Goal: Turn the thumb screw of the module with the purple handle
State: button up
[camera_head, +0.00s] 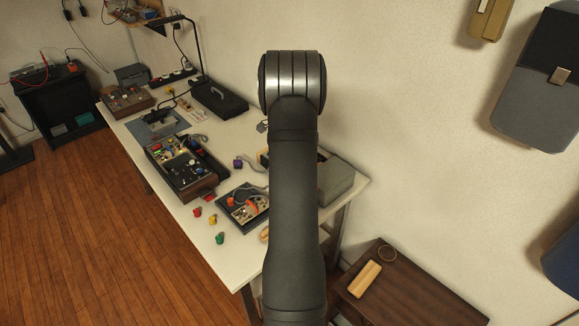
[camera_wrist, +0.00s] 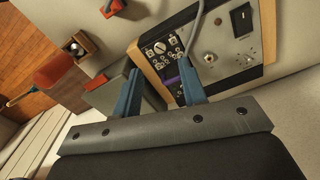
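In the wrist view a wood-sided rack (camera_wrist: 141,60) holds a dark module panel with pale knobs and sockets. A small purple part (camera_wrist: 172,80), likely the purple handle, shows low on that panel, close to the right finger. I cannot make out which small round part is its thumb screw. My gripper (camera_wrist: 160,70) is open, its two blue fingers spread in front of the panel, with nothing seen held between them. Contact with the panel cannot be told. In the head view my arm hides the gripper and most of the rack (camera_head: 263,158).
A grey cable runs up beside a light panel (camera_wrist: 228,45) with a black switch, right of the module. In the head view the white table (camera_head: 225,255) carries a grey box (camera_head: 337,178), a dark wood-ended case (camera_head: 180,168), and several coloured plugs near its front edge.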

notch_tip(320, 180, down, 6)
jog(key=shift+f, duration=0.25)
grip_shut()
